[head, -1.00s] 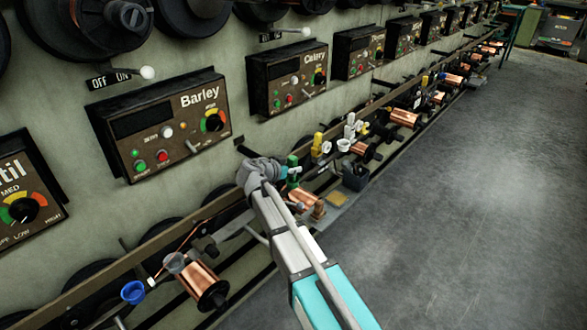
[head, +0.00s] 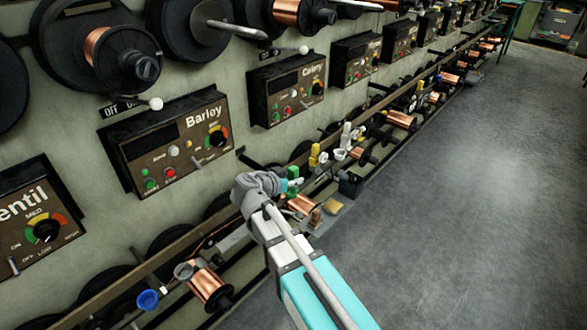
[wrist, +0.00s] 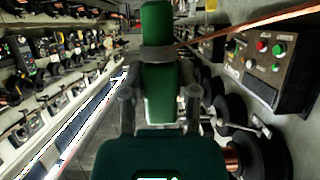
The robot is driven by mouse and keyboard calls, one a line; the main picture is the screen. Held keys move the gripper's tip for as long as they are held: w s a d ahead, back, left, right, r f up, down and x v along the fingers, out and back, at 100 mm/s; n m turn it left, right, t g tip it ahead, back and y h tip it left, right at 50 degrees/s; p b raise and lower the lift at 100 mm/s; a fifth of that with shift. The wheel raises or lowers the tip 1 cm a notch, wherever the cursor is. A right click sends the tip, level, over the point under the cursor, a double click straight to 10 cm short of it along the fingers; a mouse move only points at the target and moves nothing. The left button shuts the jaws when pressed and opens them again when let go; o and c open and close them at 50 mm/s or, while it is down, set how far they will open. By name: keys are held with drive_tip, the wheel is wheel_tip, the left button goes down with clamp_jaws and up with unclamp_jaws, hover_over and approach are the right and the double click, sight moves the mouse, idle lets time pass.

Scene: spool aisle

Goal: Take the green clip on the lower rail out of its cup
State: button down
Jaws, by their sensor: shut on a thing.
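The green clip (head: 293,173) stands upright at the lower rail in the head view, just beyond the end of my arm. In the wrist view the green clip (wrist: 160,98) fills the middle, upright between the two fingers of my gripper (wrist: 160,108). My gripper is shut on it. A grey band (wrist: 158,54) crosses the clip's upper part; I cannot tell whether it is part of the clip. The clip's cup is not clearly seen, so I cannot tell whether the clip's foot is inside it. My arm hides part of the rail.
Yellow clips (head: 314,155) and white clips (head: 346,135) stand farther along the rail. A copper spool (head: 206,284) and a blue cup (head: 148,299) are nearer. The Barley control box (head: 170,145) is on the wall above. The floor (head: 470,220) at right is clear.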

drive_tip(key=shift+s+d+r+p, duration=0.1)
drive_tip(key=shift+s+r+p, duration=0.2)
drive_tip(key=shift+s, duration=0.45)
drive_tip(key=shift+s+d+r+p, duration=0.1)
drive_tip(key=shift+s+r, duration=0.25)
drive_tip(key=shift+s, duration=0.35)
